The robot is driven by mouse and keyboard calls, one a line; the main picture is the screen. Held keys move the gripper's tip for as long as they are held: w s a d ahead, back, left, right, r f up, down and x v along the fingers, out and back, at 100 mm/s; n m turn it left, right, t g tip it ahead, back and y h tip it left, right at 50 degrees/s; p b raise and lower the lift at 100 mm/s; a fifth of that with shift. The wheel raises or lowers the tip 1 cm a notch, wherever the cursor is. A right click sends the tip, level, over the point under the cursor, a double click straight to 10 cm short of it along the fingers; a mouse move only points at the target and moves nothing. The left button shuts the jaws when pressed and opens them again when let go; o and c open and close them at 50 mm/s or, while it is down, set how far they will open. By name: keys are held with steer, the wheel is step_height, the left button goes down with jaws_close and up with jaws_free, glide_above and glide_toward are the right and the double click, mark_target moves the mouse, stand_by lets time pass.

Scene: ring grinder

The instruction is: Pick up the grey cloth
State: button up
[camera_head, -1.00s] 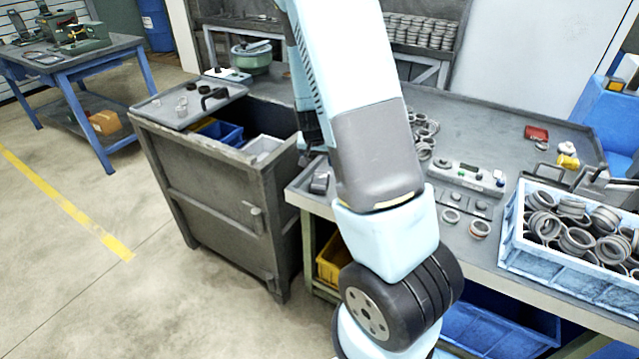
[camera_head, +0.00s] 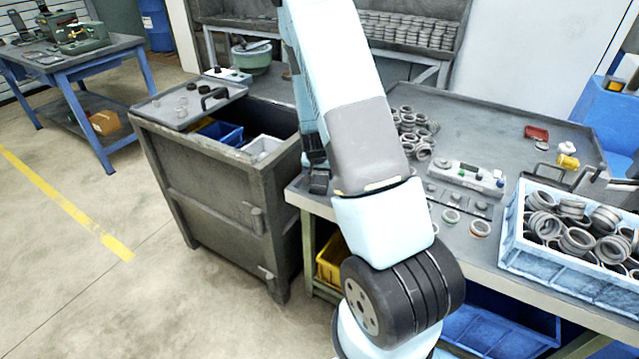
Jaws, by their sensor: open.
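I cannot make out a grey cloth in the head view. It may be hidden behind my arm, which crosses the middle of the picture from bottom to top. I cannot make out my gripper or its fingertips either. A small dark grey block-like thing (camera_head: 319,182) shows at the left edge of my arm, by the bench corner, and I cannot tell what it is.
The workbench (camera_head: 480,120) holds loose rings (camera_head: 412,130), a control box (camera_head: 466,176), a red item (camera_head: 536,132) and a blue crate (camera_head: 560,257) full of rings. A grey cabinet (camera_head: 205,185) stands left. The floor (camera_head: 70,270) further left is clear.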

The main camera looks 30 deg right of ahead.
mark_target(320, 179)
steer(key=shift+x, duration=1.8)
steer(key=shift+w, duration=0.1)
steer(key=shift+c, duration=0.4)
steer(key=c, duration=0.7)
